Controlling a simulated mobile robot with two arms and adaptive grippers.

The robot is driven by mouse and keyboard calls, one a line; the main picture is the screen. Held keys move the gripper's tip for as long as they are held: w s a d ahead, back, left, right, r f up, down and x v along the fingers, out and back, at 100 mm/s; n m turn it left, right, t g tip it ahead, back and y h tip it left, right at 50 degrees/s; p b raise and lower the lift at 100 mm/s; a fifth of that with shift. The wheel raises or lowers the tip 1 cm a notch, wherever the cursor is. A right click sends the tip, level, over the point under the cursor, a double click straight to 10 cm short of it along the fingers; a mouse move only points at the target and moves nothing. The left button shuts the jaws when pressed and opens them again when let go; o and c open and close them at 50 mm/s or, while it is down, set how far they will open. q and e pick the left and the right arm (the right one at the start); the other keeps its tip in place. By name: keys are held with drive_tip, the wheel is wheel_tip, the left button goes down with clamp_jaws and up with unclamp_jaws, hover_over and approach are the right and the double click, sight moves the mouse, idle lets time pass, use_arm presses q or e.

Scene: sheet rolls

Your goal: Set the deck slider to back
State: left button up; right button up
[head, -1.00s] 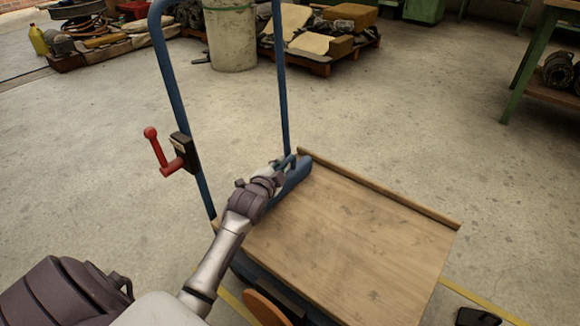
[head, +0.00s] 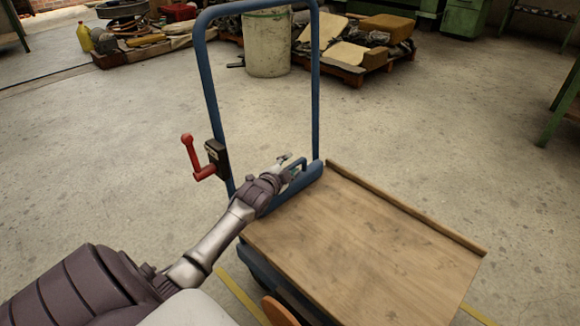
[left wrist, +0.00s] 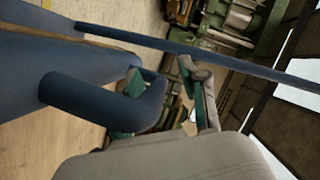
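A flatbed trolley has a wooden deck (head: 370,240) with a blue beam (head: 308,181) along its upper-left edge. A small blue loop handle (head: 298,168) stands on this beam near its far end; I take it for the deck slider. In the left wrist view the handle (left wrist: 100,105) is large and close, partly covering one finger. My left gripper (head: 287,164) is beside the handle, its fingers (left wrist: 170,85) spread with teal pads showing. I see nothing held between them; whether a finger touches the handle I cannot tell. My right gripper is out of view.
A tall blue push frame (head: 316,85) rises behind the beam. A red crank (head: 190,158) on a dark box is mounted on its left post. A raised wooden lip (head: 410,208) runs along the deck's far edge. A bin (head: 267,45) and pallets stand farther back; floor between is open.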

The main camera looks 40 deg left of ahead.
use_arm(q)
drive_tip(key=shift+d, duration=0.1)
drive_tip(key=shift+s+d, duration=0.1)
drive_tip(key=shift+s, duration=0.25)
drive_tip(key=v, duration=1.1)
drive_tip(key=shift+s, duration=0.15)
